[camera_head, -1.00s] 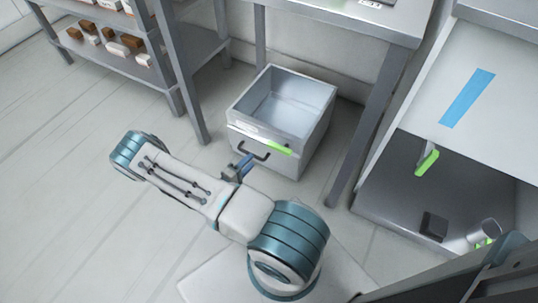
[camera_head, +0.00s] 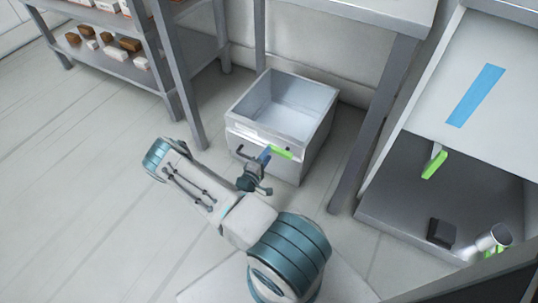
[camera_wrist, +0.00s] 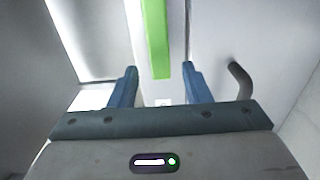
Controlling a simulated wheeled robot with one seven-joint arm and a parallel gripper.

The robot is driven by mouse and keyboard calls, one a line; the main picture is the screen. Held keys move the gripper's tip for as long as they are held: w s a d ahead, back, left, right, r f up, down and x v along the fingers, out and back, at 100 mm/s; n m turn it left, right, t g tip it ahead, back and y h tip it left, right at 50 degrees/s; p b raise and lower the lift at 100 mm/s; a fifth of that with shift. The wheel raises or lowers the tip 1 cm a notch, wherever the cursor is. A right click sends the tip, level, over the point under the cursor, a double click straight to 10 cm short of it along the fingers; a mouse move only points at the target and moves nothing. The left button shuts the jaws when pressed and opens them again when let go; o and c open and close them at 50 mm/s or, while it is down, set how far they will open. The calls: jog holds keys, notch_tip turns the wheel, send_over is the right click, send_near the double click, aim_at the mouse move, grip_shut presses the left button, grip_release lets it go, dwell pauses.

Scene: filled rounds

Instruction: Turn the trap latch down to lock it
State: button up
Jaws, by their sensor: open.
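The trap latch is a bright green bar (camera_head: 281,153) on the upper front of a grey open-topped metal box (camera_head: 312,130) on the floor. My gripper (camera_head: 265,153) is at the box front, just left of the latch. The wrist view shows my gripper (camera_wrist: 159,80) open, a blue finger on each side of the latch with gaps; I cannot see contact.
A dark handle (camera_wrist: 238,80) curves out near the right finger in the wrist view. A table leg (camera_head: 372,130) stands right of the box. A cabinet with another green lever (camera_head: 434,166) and a dark block (camera_head: 441,232) is at right. Shelving (camera_head: 165,75) stands at left.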

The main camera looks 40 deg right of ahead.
jog(key=shift+x, duration=1.2)
grip_shut()
jog(key=shift+w, duration=0.1)
